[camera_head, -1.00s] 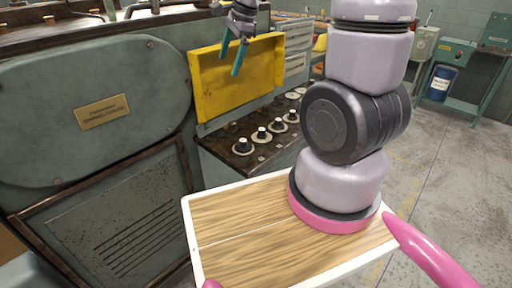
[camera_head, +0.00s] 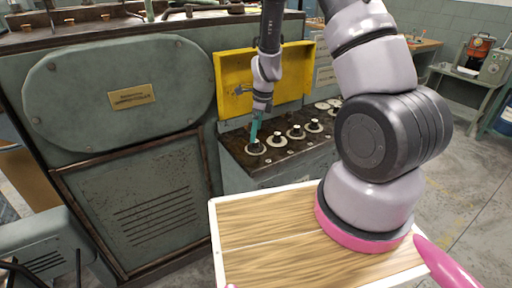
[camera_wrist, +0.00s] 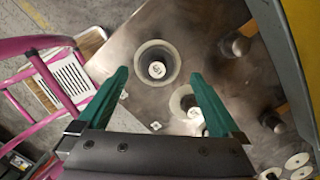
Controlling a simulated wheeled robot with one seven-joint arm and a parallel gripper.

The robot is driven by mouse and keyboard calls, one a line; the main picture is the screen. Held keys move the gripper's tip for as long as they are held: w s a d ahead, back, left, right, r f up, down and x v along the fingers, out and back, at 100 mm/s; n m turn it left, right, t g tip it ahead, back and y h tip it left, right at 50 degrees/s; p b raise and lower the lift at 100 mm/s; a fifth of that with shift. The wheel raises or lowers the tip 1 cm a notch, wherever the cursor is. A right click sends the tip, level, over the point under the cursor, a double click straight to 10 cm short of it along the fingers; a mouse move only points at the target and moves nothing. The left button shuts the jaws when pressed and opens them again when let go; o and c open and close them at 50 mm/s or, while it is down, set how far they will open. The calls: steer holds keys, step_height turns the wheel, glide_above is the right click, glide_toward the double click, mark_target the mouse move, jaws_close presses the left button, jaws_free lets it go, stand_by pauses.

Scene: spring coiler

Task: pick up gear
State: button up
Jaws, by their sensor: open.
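Several round gears sit on short posts on the dark worktop under the yellow panel. The leftmost gear (camera_head: 254,148) is under my gripper (camera_head: 254,136), whose teal fingers point down at it. In the wrist view, my gripper (camera_wrist: 160,74) is open and empty. A round gear (camera_wrist: 145,72) with a pale post in its middle shows between and just beyond the fingertips. A second gear (camera_wrist: 182,97) shows lower right, beside the right finger. I cannot tell whether the fingers touch the leftmost gear.
The dark worktop (camera_head: 240,158) holds further gears (camera_head: 279,141) to the right of my gripper. A yellow panel (camera_head: 234,86) stands close behind the arm. A large green machine cabinet (camera_head: 125,85) is at the left.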

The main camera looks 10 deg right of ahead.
steer(key=f, duration=0.5)
steer(key=shift+s+a+f, duration=0.15)
steer(key=shift+a, duration=0.05)
jaws_close()
step_height(320, 180, up, 12)
stand_by(0.6)
